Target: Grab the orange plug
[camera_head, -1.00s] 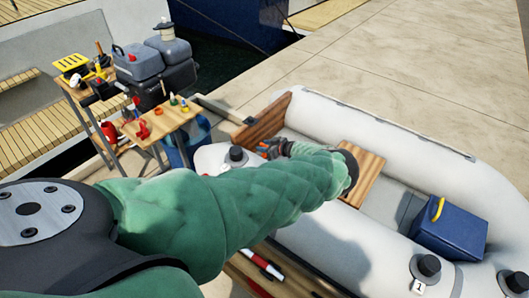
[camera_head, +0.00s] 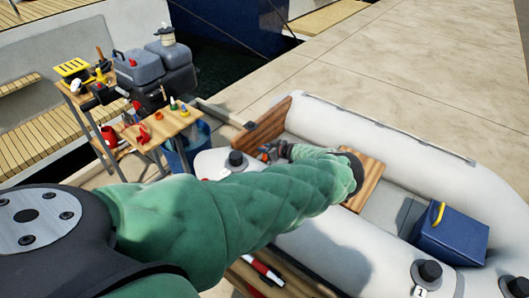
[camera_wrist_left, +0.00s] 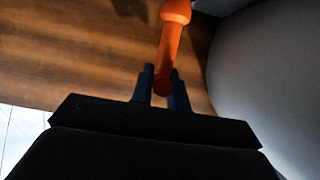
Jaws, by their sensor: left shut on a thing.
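The orange plug (camera_wrist_left: 171,45) shows in the left wrist view as a slim rod with a wider rounded head at its upper end. My left gripper (camera_wrist_left: 163,82) is shut on the plug's near end, between its two blue fingers. The plug lies in front of a brown wooden board (camera_wrist_left: 85,50). In the head view my left gripper (camera_head: 268,151) is small, inside the dinghy near the wooden transom board (camera_head: 267,124). The plug cannot be made out clearly there. My right gripper is not in view.
The white inflatable dinghy (camera_head: 400,125) surrounds the gripper, with its grey tube (camera_wrist_left: 265,75) close on the right in the left wrist view. A wooden seat (camera_head: 366,180) and a blue box (camera_head: 455,230) are nearby. A small wooden table (camera_head: 178,125) with several items stands left.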

